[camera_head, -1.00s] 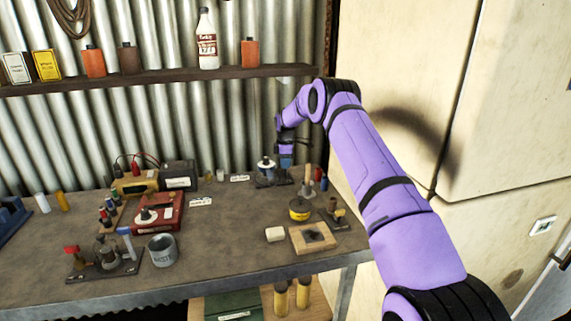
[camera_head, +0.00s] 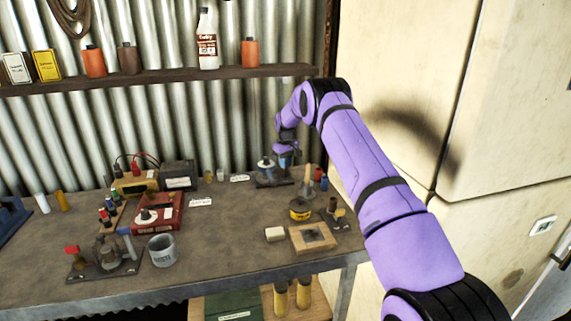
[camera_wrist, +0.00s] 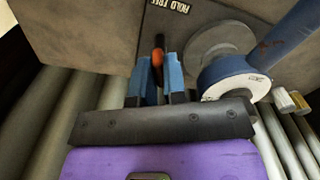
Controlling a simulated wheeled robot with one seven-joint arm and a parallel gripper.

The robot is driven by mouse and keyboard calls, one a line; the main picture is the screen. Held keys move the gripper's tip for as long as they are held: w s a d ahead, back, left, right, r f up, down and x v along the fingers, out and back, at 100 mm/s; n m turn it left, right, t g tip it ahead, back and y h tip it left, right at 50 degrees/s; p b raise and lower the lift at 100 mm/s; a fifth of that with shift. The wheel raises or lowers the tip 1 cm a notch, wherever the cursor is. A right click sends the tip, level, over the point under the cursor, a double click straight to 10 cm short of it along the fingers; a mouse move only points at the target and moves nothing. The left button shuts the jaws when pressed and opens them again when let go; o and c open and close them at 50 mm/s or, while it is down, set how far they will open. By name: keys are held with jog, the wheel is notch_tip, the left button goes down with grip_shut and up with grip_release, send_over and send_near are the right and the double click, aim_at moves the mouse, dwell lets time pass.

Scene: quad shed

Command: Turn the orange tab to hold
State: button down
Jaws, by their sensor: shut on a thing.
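The orange tab (camera_wrist: 158,46) shows in the wrist view, rising between the two blue fingers of my gripper (camera_wrist: 157,78). The gripper is shut on it. The tab stands on a dark plate (camera_wrist: 200,12) with a small "HOLD FREE" label (camera_wrist: 171,4), seen upside down at the top edge. Beside the tab are a grey disc and a blue-rimmed round part (camera_wrist: 232,78) with a blue bar. In the head view my gripper (camera_head: 287,156) is at the fixture (camera_head: 266,166) at the back right of the bench; the tab is not clear there.
A wooden-handled tool (camera_head: 308,178) and red and blue bottles stand close right of the fixture. A yellow tin (camera_head: 299,210) and a wooden block (camera_head: 312,238) lie nearer. The corrugated wall (camera_head: 230,130) is close behind. The mid-bench (camera_head: 220,235) is mostly clear.

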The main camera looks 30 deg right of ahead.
jog(key=m, duration=0.5)
dwell(0.6)
jog(key=c, duration=1.2)
grip_release()
notch_tip(320, 180, up, 8)
jog(key=shift+f, duration=0.2)
